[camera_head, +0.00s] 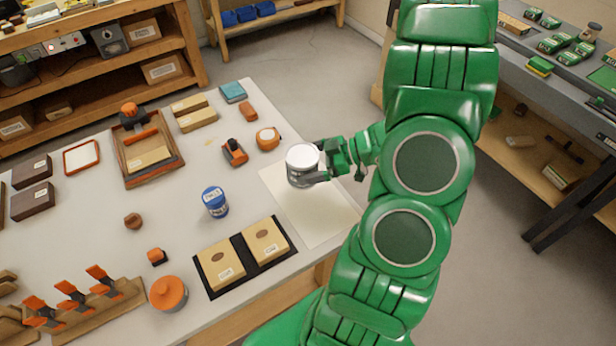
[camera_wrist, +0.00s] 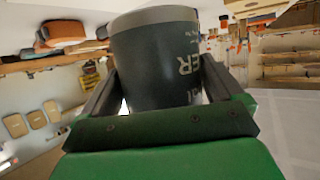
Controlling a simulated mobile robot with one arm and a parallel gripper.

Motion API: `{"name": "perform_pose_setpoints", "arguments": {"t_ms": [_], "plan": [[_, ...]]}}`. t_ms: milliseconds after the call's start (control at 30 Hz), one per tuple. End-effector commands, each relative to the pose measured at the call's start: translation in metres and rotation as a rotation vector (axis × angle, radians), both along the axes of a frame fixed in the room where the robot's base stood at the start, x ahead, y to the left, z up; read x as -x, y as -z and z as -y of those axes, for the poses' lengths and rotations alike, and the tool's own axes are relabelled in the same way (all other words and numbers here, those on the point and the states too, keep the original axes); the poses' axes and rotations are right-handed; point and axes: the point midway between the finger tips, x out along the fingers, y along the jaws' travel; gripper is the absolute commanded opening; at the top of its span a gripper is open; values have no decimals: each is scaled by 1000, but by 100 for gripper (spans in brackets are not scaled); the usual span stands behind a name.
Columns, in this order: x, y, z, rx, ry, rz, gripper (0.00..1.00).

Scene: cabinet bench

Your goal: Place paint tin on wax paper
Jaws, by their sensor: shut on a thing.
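The paint tin (camera_head: 301,162) is a small grey can with a white lid. My gripper (camera_head: 318,174) is shut on it from the right, and the tin looks upright. In the wrist view the tin (camera_wrist: 158,70) sits between both fingers of my gripper (camera_wrist: 160,95), dark with pale lettering partly cut off. The wax paper (camera_head: 315,212) is a pale cream sheet at the right edge of the bench. The tin appears over the far part of the sheet; I cannot tell whether its base touches the paper. Part of the sheet is hidden behind the tin and my gripper.
A blue-lidded tin (camera_head: 215,202) stands left of the paper. A black tray (camera_head: 211,284) with two tan blocks lies near its front-left side. An orange tape measure (camera_head: 268,138) sits just beyond the paper. The front part of the paper is bare.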

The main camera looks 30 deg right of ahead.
Motion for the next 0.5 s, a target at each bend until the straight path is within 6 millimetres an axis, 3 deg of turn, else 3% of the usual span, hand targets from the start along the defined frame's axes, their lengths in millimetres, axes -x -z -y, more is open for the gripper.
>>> {"name": "perform_pose_setpoints", "arguments": {"t_ms": [500], "plan": [[0, 28, 0, -4, 1, 0, 41]]}}
